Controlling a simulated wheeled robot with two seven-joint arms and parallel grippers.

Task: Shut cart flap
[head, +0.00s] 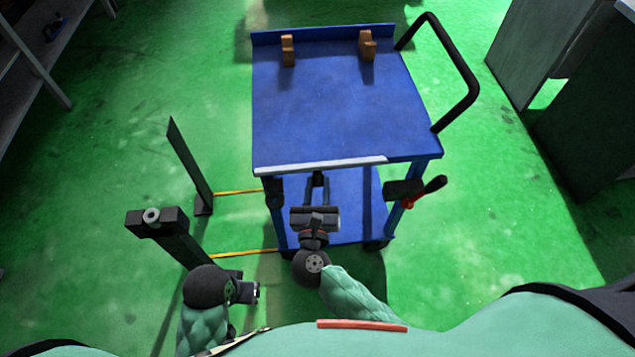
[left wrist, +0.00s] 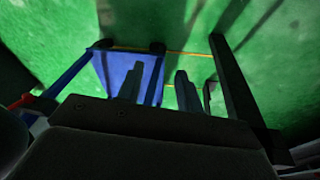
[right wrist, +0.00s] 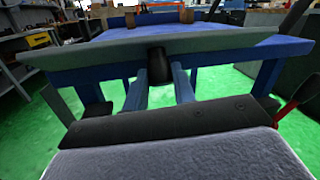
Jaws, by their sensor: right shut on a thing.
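The blue cart (head: 330,105) stands ahead of me. Its flap (head: 315,164) shows as a narrow pale strip along the cart top's near edge. In the right wrist view the flap (right wrist: 230,40) is a long grey panel across the front of the cart. My right gripper (head: 318,184) is below this edge. Its fingers are shut on a dark round knob (right wrist: 158,66) just under the flap. The left gripper (head: 252,291) is low at the left, apart from the cart. In the left wrist view its two fingers (left wrist: 158,82) are apart and empty.
Two brown blocks (head: 287,50) stand at the back of the cart top. A black push handle (head: 465,80) rises at its right. Dark posts (head: 188,165) with yellow strips (head: 240,191) stand left of the cart. Green floor (head: 480,240) is free at the right.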

